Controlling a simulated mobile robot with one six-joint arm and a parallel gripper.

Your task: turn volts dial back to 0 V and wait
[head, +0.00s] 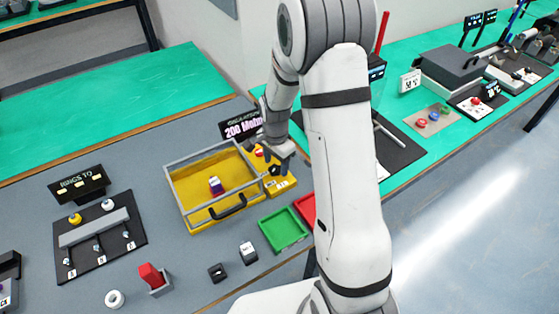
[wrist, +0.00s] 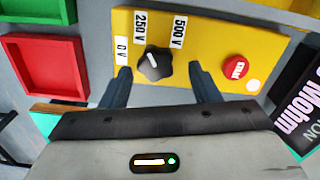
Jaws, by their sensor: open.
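The volts dial (wrist: 153,64) is a black lobed knob on a yellow panel (wrist: 207,48). Its white mark points up and slightly left, toward the 250 V label (wrist: 141,29). The 0 V label (wrist: 121,50) is left of the dial and the 500 V label (wrist: 178,32) is up and right. My gripper (wrist: 160,68) is open and empty, with one finger on each side of the dial in the picture; the gap in depth is unclear. In the head view my gripper (head: 280,152) is over the yellow panel (head: 283,184) and partly hides it.
A red button (wrist: 235,66) is on the same panel, right of the fingers. A yellow tray with a clear-walled cover (head: 190,213) stands beside the panel, below a "200 Mohm" sign (head: 242,127). Green (head: 283,229) and red (head: 304,208) trays lie nearby.

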